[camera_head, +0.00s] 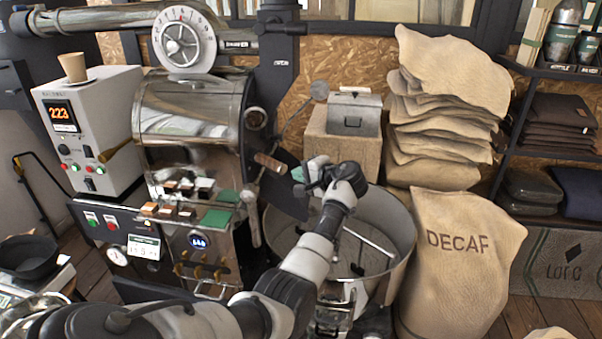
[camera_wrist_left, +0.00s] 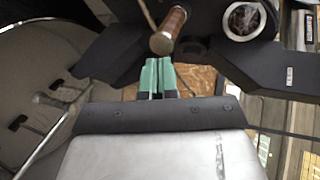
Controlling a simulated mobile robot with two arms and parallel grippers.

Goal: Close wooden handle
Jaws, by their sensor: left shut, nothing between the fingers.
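A wooden handle (camera_head: 268,162) sticks out from the front of the steel roaster drum, just left of my left gripper. It also shows in the left wrist view (camera_wrist_left: 172,25), with its rounded end just beyond my fingertips. My left gripper (camera_head: 298,174) has green fingertips and is shut with nothing in it. In the left wrist view the fingers (camera_wrist_left: 158,62) are together and point toward the handle's end. I cannot tell whether they touch it. Part of the dark metal around the handle is hidden by my gripper. My right gripper is not in view.
My left arm passes over the round metal cooling bin (camera_head: 398,278). A DECAF sack (camera_head: 458,262) stands right of it, with stacked sacks (camera_head: 440,125) behind. The control box (camera_head: 95,125) and a second wooden handle (camera_head: 116,151) are at left.

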